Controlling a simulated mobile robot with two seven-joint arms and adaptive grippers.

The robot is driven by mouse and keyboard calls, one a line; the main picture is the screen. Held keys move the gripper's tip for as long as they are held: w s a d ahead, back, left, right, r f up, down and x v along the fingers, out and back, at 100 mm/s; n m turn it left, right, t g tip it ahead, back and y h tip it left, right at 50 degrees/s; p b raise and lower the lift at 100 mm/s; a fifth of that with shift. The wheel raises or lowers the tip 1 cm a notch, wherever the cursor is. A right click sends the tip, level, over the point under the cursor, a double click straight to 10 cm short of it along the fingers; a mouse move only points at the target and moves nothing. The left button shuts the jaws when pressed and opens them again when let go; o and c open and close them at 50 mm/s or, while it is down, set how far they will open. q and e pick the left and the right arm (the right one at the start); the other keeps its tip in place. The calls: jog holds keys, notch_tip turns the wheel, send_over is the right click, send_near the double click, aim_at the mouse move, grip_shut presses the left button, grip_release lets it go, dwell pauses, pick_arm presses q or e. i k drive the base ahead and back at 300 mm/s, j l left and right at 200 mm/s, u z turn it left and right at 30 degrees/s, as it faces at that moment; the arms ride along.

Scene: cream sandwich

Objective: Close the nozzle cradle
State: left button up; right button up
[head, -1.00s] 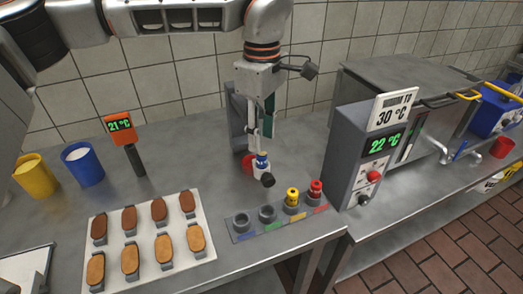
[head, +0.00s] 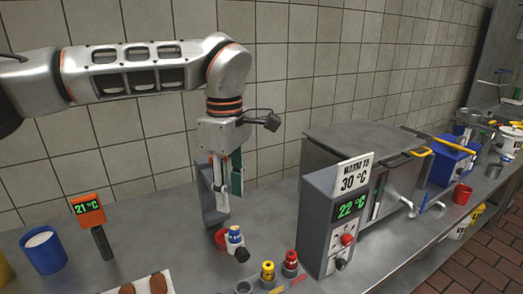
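The nozzle cradle appears to be the small grey and white fixture with a red round part (head: 220,238), at the foot of an upright grey plate (head: 208,200) on the counter. Whether the cradle is open or closed is too small to tell. My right gripper is not in view.
A control box (head: 330,225) reading 22 °C stands right of the cradle, beside a large steel tank (head: 365,150). Yellow (head: 267,271) and red (head: 290,262) nozzles stand in front. A 21 °C thermometer (head: 88,208) and blue cup (head: 44,250) are at left.

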aim_at(241, 254)
jog(key=k, duration=0.95)
